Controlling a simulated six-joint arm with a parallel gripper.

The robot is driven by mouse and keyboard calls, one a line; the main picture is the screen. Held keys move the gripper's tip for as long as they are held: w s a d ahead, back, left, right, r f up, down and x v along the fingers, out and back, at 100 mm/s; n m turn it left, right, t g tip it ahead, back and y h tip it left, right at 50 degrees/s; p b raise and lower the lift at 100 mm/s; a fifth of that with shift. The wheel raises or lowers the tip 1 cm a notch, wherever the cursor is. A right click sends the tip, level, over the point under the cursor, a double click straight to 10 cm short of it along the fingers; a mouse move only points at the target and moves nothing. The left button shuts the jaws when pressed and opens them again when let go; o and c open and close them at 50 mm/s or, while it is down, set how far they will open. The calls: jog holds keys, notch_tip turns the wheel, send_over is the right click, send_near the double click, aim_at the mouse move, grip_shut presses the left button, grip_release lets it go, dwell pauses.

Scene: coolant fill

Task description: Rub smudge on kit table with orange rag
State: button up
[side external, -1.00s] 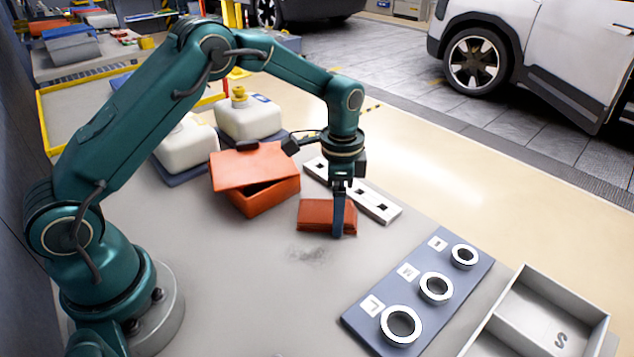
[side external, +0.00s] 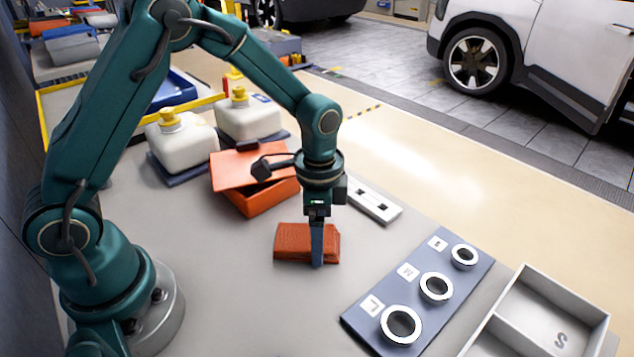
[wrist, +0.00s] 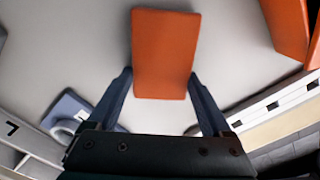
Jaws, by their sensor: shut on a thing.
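The orange rag (side external: 293,243) is a folded block on the grey kit table (side external: 200,240). My gripper (side external: 317,262) is shut on the rag near its right end, with the fingers pointing down. In the wrist view the rag (wrist: 165,50) sits between the two fingertips (wrist: 160,85). The rag appears to be down at the table surface, though contact underneath cannot be seen. The dark smudge is not visible now; the rag covers the spot where it showed earlier.
An orange box with a tilted lid (side external: 245,168) stands behind the rag. Two white jugs (side external: 182,145) are at the back left. A blue board with rings (side external: 422,290) and a grey divided tray (side external: 545,310) are at the right. A white slotted bar (side external: 375,205) lies behind my gripper.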

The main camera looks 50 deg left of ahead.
aim_at(347, 227)
jog(key=shift+s, duration=2.8)
jog(key=shift+w, duration=6.25)
notch_tip(347, 227, up, 8)
jog(key=shift+s, duration=0.15)
jog(key=shift+a, duration=0.1)
